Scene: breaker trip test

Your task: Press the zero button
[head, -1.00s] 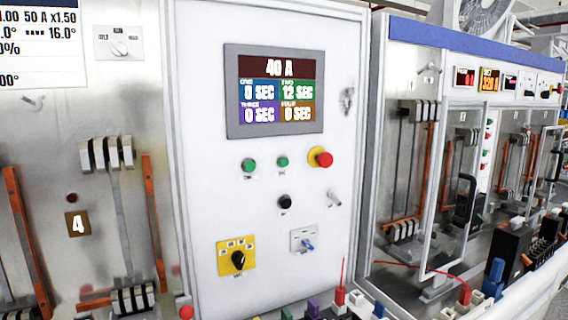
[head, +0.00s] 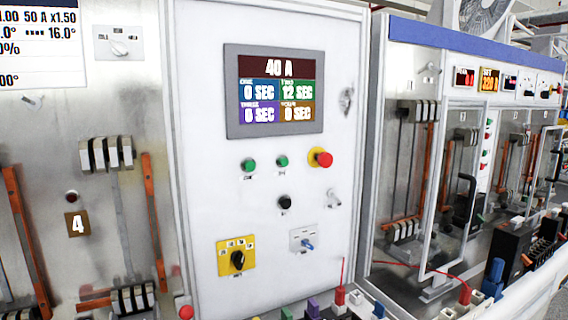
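A white control panel (head: 210,190) stands in the middle of the head view. It carries two green buttons, a left one (head: 248,165) and a right one (head: 282,161). A black button (head: 284,202) sits below them. A red mushroom button (head: 323,159) on a yellow ring is to the right. The small labels under the buttons are too blurred to read, so I cannot tell which one is the zero button. The display (head: 275,92) above reads 40 A, with 12 SEC in one field and 0 SEC in the others. Neither of my grippers is in view.
A yellow-plated black rotary switch (head: 238,260) and a blue-handled switch (head: 307,244) are low on the panel. Terminals and a red lead (head: 342,275) line the bench below. Glass-doored bays (head: 450,190) stand at right.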

